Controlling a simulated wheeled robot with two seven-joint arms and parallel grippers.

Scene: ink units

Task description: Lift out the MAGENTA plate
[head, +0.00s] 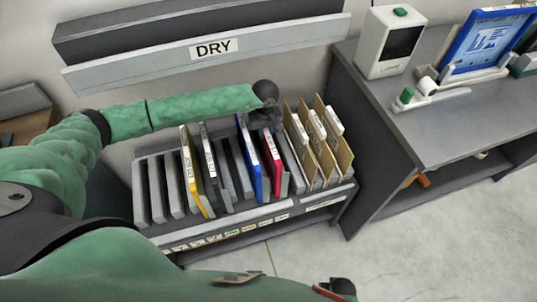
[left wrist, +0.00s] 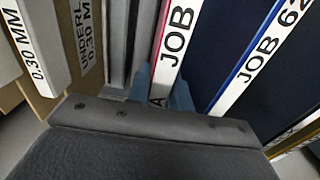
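The magenta plate (head: 272,162) stands upright in a slot of the grey rack (head: 160,228), just right of a blue plate (head: 249,158). In the left wrist view the magenta plate (left wrist: 173,42) shows its white edge label reading "JOB", partly hidden lower down by my gripper. My left gripper (head: 266,118) is at the back of the rack by this plate. Its bluish fingers (left wrist: 162,90) lie close against both sides of the plate's edge and look shut on it.
A yellow plate (head: 194,172) and a dark plate (head: 209,160) stand further left in the rack. Several tan cards (head: 320,150) stand close on the right. A "DRY" shelf (head: 200,52) hangs above. A grey desk (head: 440,125) with devices is at right.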

